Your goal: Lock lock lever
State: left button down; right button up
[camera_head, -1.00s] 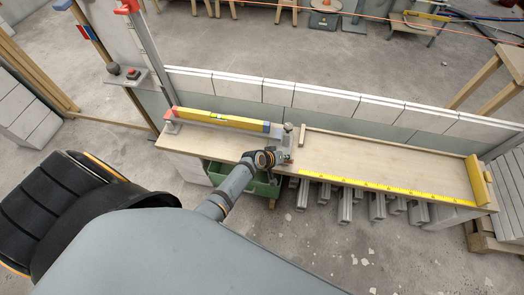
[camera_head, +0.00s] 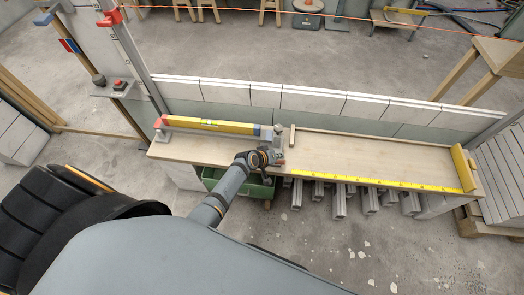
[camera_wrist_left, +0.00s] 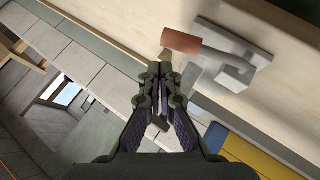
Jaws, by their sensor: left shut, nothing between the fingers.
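The lock lever appears to be the part with the red-orange cylindrical grip (camera_wrist_left: 182,40) on a grey bracket (camera_wrist_left: 232,62), seen at the upper right in the left wrist view. In the head view a small red part (camera_head: 280,161) shows beside the grey fixture (camera_head: 271,139) at the end of the yellow level. My left gripper (camera_wrist_left: 161,72) is shut and empty. Its fingertips are close to the grip's near end; I cannot tell whether they touch. In the head view my left gripper (camera_head: 270,157) partly hides the fixture. My right gripper is out of view.
The wooden bench (camera_head: 345,161) carries a yellow level (camera_head: 212,126) on the left and a yellow measuring strip (camera_head: 375,183) along its front edge. A low block wall (camera_head: 315,101) stands behind. A green bin (camera_head: 212,184) is under the bench. The bench's right part is largely clear.

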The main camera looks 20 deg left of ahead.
pick_arm(q)
jog(key=r, duration=0.1)
jog(key=r+p, duration=0.1)
jog(key=r, duration=0.1)
jog(key=shift+w+a+r, duration=0.1)
jog(key=shift+a+r, duration=0.05)
jog(key=shift+a, duration=0.2)
jog(key=s+r+p, duration=0.2)
jog(key=s+r, duration=0.4)
jog(key=shift+a+r, duration=0.3)
jog(key=shift+r, duration=0.05)
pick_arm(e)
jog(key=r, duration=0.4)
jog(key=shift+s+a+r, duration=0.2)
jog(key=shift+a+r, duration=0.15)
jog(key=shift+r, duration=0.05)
